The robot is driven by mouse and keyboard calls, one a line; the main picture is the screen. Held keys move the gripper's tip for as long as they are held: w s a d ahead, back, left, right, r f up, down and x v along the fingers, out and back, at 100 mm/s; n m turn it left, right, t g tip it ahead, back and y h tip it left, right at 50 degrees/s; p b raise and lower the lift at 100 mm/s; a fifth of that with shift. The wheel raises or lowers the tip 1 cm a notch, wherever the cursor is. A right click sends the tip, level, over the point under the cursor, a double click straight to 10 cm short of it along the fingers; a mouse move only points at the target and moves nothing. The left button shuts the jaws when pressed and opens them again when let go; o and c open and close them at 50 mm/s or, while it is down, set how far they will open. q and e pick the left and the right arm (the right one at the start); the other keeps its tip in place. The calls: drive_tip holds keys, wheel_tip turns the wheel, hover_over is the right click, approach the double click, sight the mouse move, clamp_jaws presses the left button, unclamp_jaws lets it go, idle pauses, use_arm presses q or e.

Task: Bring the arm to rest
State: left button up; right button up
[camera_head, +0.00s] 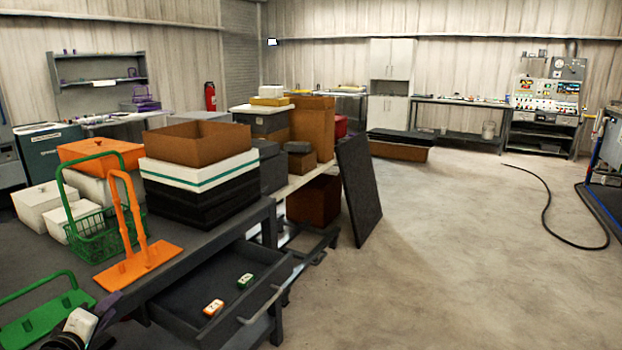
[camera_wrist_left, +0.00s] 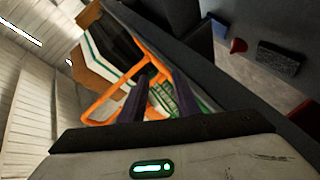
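My left gripper (camera_head: 107,303) is low at the left of the head view, by the near edge of the dark workbench (camera_head: 185,240). Its two dark purple fingers show apart in the left wrist view (camera_wrist_left: 158,88), with nothing held between them. An orange plate with a tall handle (camera_head: 142,262) stands on the bench just beyond the gripper; the orange handle also shows behind the fingers in the wrist view (camera_wrist_left: 100,97). A green plate with a handle (camera_head: 45,318) lies to the left of the gripper. My right gripper is in neither view.
A green basket (camera_head: 97,238) and stacked boxes (camera_head: 200,175) stand on the bench. An open drawer (camera_head: 205,325) with two small items juts out right of the gripper. A dark panel (camera_head: 358,190) leans by the bench. The floor at right is mostly clear.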

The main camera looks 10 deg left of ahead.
use_arm(q)
drive_tip(key=s+d+f+m+g+h, duration=0.3)
drive_tip(key=s+d+f+m, duration=0.85)
drive_tip(key=s+f, duration=0.2)
drive_tip(key=s+d+f+m+g+h, duration=0.1)
drive_tip(key=s+d+f+m, duration=0.25)
drive_tip(key=s, duration=0.25)
drive_tip(key=s+d+f+m+g, duration=0.2)
drive_tip(key=s+d+m, duration=0.1)
drive_tip(key=s+d, duration=0.3)
drive_tip(key=s+d+f+m+g+h, duration=0.1)
drive_tip(key=s+d+f+m, duration=0.2)
drive_tip(key=s, duration=0.4)
drive_tip(key=d+n+t, duration=0.1)
drive_tip(key=d+n, duration=0.3)
drive_tip(key=d, duration=0.8)
drive_tip(key=shift+w+d+r+n+h, duration=0.2)
drive_tip(key=shift+w+r+n+h, duration=0.05)
drive_tip(key=shift+w+n+h, duration=0.05)
drive_tip(key=shift+a, duration=0.1)
